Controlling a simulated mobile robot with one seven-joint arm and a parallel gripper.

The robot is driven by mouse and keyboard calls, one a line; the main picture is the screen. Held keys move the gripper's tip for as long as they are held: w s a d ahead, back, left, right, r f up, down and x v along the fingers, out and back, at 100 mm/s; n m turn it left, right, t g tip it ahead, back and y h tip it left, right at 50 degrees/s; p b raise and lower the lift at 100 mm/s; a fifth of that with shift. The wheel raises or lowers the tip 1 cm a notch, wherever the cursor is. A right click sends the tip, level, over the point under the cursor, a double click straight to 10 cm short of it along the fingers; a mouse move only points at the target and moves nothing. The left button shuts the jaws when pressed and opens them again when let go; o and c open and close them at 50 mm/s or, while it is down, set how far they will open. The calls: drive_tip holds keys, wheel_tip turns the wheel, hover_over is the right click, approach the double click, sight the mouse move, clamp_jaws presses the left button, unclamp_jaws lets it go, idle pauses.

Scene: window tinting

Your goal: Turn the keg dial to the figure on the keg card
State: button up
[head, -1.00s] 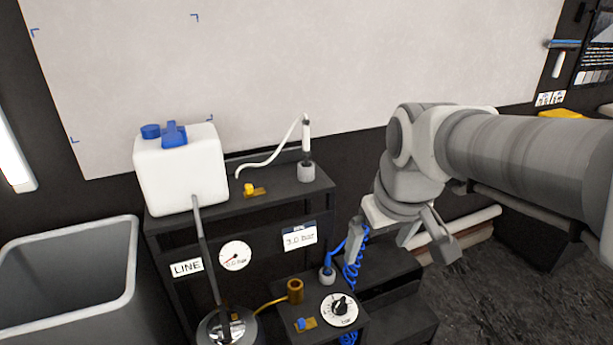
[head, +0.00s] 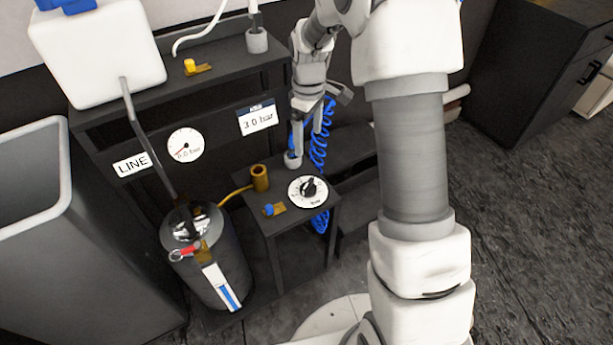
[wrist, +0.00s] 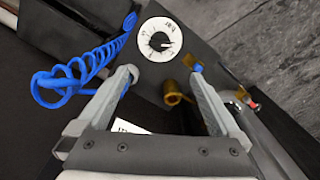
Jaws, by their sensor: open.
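The keg dial (head: 308,191) is a white round face with a black knob, on top of the low dark stand. It also shows in the wrist view (wrist: 160,40), beyond my fingertips. The keg card (head: 257,118) hangs on the shelf front and reads 3.0 bar. My gripper (head: 316,126) is open and empty, above and behind the dial, near the blue coiled hose (head: 319,145). In the wrist view my gripper (wrist: 165,82) points toward the dial without touching it.
The dark keg (head: 208,255) stands left of the stand (head: 290,216). A brass fitting (head: 260,178) and a small blue valve (head: 270,209) sit left of the dial. A white jug (head: 95,55) is on the shelf, and a grey bin (head: 35,230) is at left.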

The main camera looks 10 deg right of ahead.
sight(308, 183)
wheel_tip(308, 183, down, 17)
drive_tip(key=b, duration=0.3)
drive_tip(key=shift+f+b, duration=0.1)
drive_tip(key=shift+b, duration=0.2)
drive_tip(key=shift+c, duration=0.2)
drive_tip(key=c, duration=1.3)
drive_tip(key=shift+c, duration=0.2)
